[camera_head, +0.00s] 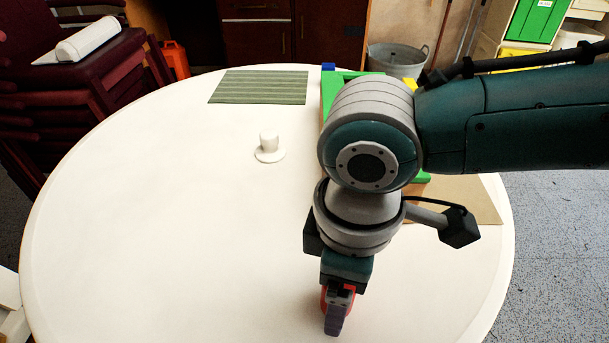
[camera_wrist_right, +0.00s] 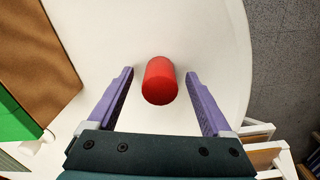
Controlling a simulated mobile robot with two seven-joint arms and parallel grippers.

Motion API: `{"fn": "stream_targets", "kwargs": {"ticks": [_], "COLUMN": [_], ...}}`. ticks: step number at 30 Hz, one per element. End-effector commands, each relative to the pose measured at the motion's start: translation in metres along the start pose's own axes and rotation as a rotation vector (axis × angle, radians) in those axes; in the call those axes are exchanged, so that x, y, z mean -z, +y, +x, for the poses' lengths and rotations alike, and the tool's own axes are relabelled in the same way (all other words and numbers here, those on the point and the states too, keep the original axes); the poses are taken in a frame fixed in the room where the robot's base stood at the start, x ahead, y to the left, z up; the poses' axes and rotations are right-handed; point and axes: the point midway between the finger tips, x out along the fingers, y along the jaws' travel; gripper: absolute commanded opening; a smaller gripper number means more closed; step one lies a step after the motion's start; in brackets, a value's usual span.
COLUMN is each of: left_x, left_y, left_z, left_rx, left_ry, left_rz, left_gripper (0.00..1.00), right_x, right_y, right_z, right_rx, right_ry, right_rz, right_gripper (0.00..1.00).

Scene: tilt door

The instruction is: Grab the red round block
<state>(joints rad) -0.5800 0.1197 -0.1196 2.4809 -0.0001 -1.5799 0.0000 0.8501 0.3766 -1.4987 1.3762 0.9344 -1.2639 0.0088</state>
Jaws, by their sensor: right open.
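The red round block (camera_wrist_right: 159,82) stands on the white table between the two purple fingers of my right gripper (camera_wrist_right: 159,88) in the right wrist view. There is a gap between the block and each finger. In the head view my right gripper (camera_head: 337,312) points down near the table's front edge, and only a sliver of the red block (camera_head: 323,299) shows beside the fingers. My right gripper is open. My left gripper is not in view.
The round white table (camera_head: 170,220) is mostly clear at left. A white hat-shaped object (camera_head: 269,148) and a green striped mat (camera_head: 260,87) lie farther back. A green structure (camera_head: 340,77) and a brown board (camera_head: 470,198) are partly hidden behind my right arm.

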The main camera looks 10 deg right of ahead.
Motion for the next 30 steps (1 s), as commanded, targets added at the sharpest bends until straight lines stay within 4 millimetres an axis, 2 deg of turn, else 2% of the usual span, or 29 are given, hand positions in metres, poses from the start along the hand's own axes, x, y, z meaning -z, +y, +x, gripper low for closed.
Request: {"fn": "stream_targets", "kwargs": {"ticks": [6,27,28,30], "left_x": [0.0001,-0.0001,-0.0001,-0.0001], "left_y": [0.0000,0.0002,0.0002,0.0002], "left_z": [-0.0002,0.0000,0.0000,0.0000], "left_rx": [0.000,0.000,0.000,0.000], "left_ry": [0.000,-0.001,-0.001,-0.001], "left_rz": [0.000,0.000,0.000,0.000], "left_gripper": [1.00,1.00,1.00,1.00], "right_x": [0.0003,0.0003,0.0003,0.0003], "right_y": [-0.0002,-0.0001,-0.0001,-0.0001], "right_z": [0.0003,0.0000,0.0000,0.0000], "right_rx": [0.000,0.000,0.000,0.000], "right_ry": [0.001,0.001,0.001,0.001], "right_rz": [-0.001,0.000,0.000,0.000], "right_gripper": [0.83,0.04,0.01,0.00]}}
